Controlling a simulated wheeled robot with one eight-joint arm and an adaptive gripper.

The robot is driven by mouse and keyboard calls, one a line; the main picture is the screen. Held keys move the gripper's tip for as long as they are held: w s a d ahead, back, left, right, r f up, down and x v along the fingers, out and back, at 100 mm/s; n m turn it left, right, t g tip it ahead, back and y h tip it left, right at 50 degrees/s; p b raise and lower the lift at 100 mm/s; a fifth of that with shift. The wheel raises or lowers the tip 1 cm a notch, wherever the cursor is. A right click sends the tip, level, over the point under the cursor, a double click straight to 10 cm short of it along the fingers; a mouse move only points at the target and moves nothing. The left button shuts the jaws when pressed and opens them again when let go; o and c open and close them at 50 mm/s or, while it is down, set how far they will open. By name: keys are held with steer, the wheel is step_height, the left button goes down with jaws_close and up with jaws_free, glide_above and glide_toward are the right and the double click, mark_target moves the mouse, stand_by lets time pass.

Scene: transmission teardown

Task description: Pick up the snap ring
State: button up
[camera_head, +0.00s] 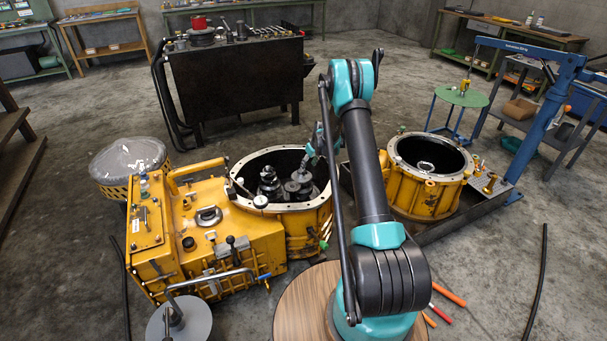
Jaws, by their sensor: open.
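The open yellow transmission housing (316,216) stands left of centre, with a pale flanged rim around its round opening. Inside are a dark gear stack (268,184) and a grey gear and shaft (298,186). I cannot pick out the snap ring for certain; at this size it is not distinct on the gears or shafts. My gripper (309,163) reaches down over the right side of the opening, close to the grey shaft. It is small and partly hidden by my arm, and I see nothing held in it. Whether it touches the shaft I cannot tell.
A second yellow round housing (409,192), with a small pale ring-like part (426,166) inside, stands right in a dark tray (459,218). A black tool cart (235,82) stands behind. A blue hoist (550,115) is at right. Orange-handled tools (449,294) lie on the floor.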

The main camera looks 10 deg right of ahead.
steer(key=shift+w+x, duration=0.15)
steer(key=shift+x, duration=1.55)
steer(key=shift+w+x, duration=0.1)
steer(key=shift+x, duration=1.6)
steer(key=shift+a+r, duration=0.1)
steer(key=shift+r, duration=0.1)
steer(key=shift+c, duration=0.3)
jaws_close()
